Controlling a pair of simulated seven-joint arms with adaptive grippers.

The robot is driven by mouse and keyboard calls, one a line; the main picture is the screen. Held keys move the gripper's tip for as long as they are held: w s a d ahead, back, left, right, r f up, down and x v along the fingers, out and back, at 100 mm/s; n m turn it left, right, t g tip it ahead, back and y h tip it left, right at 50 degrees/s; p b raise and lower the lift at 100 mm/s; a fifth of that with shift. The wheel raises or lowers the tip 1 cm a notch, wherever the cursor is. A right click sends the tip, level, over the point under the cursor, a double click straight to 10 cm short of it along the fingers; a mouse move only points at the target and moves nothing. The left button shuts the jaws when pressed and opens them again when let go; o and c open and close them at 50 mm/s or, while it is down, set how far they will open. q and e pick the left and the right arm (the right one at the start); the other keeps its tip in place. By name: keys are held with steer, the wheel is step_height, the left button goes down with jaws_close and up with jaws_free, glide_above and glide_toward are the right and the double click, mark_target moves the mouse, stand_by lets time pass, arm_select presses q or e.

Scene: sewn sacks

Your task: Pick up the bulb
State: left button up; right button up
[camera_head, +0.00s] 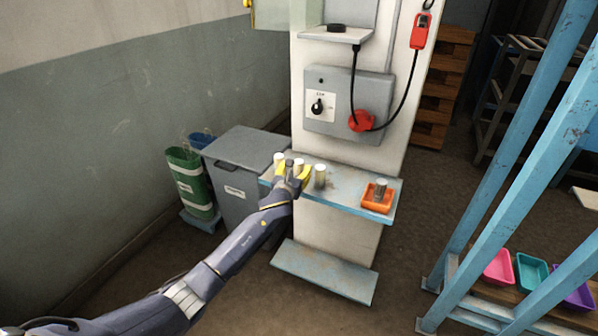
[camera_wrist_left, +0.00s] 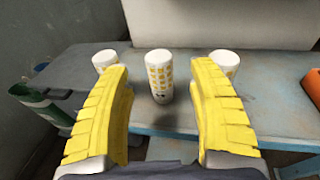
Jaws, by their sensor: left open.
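No part is plainly a glass bulb; several pale cylinders with white tops stand on the blue shelf (camera_head: 345,196), and I cannot tell which is the bulb. In the left wrist view, a middle cylinder (camera_wrist_left: 159,78) with yellowish square marks stands upright ahead, in line with the gap between my fingers. A left cylinder (camera_wrist_left: 104,58) and a right cylinder (camera_wrist_left: 224,60) are partly hidden by the yellow fingers. My left gripper (camera_head: 292,171) is open over the shelf's left part, with nothing gripped. Another cylinder (camera_head: 382,187) stands in an orange tray (camera_head: 376,204). My right gripper is out of view.
A wall panel with a red plug (camera_head: 361,120) and black cable is above the shelf. A grey bin (camera_head: 240,190) and a green bin (camera_head: 190,182) stand left. Blue posts (camera_head: 520,150) rise at the right, near coloured trays (camera_head: 530,272). The shelf's middle front is clear.

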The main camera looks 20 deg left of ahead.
mark_target(298, 166)
arm_select(q)
steer(key=shift+w+a+f, duration=0.1)
steer(key=shift+w+f, duration=0.1)
steer(key=shift+w, duration=1.1)
steer(key=shift+w+a+f, duration=0.1)
steer(key=shift+w+f, duration=0.05)
steer(key=shift+w, duration=1.15)
steer(key=c, duration=1.3)
